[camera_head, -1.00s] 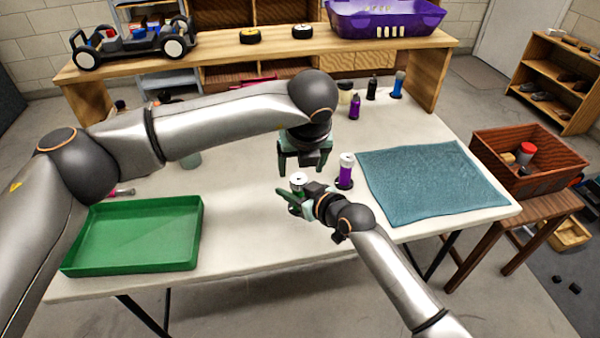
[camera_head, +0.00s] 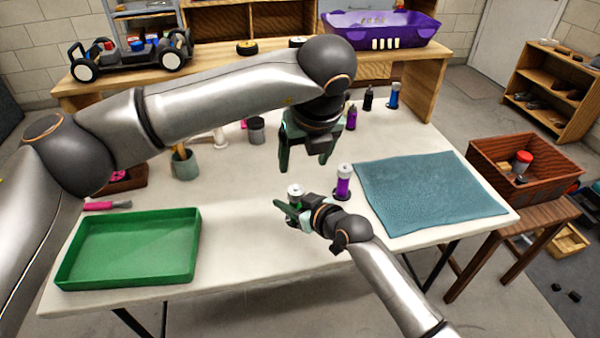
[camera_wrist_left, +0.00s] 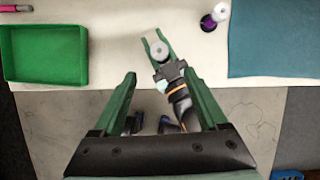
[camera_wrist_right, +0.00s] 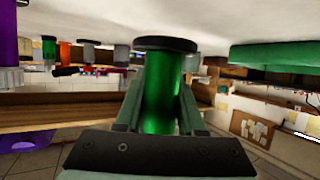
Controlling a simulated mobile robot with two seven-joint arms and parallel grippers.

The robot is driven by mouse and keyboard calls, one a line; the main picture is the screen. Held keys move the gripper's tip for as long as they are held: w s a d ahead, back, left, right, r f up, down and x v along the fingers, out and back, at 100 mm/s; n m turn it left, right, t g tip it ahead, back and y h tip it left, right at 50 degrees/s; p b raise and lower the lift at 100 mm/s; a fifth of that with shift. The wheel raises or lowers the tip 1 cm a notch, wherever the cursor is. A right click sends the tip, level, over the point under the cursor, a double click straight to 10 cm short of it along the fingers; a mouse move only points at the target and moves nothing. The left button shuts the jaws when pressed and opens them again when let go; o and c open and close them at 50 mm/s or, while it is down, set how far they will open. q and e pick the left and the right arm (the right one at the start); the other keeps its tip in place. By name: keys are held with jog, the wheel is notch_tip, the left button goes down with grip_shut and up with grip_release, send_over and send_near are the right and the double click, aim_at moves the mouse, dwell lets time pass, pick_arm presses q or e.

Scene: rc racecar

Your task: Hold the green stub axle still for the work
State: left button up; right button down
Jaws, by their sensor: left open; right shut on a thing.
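The green stub axle (camera_wrist_right: 160,98) stands between the fingers of my right gripper (camera_head: 294,207), which is shut on it. Its black flange shows at the table end in the right wrist view, and its pale round top (camera_wrist_left: 160,50) shows from above in the left wrist view. In the head view, the fingers hide most of its body. My left gripper (camera_head: 304,165) is open and empty, raised above the axle and apart from it, fingers pointing down. A purple stub axle (camera_head: 343,183) with a pale top stands upright just right of the right gripper.
A green tray (camera_head: 130,250) lies on the table's left, a blue mat (camera_head: 430,195) on its right. A cup (camera_head: 184,166), a pink-handled tool (camera_head: 105,206) and several bottles stand or lie farther back. The table between tray and right gripper is clear.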

aim_at(298, 189)
pick_arm(q)
jog(key=w+f+n, duration=0.1)
jog(key=f, duration=0.2)
jog(key=w+f+n+y, duration=0.1)
jog(key=w+f+n, duration=0.1)
jog(key=f, duration=0.2)
jog(key=w+a+f+n, duration=0.1)
jog(key=f, duration=0.3)
jog(key=shift+w+f+n+g+y, duration=0.1)
jog(key=shift+w+n+g+y, duration=0.05)
jog(key=shift+n+g+y, duration=0.2)
jog(key=shift+c, duration=0.2)
grip_shut()
dwell(0.4)
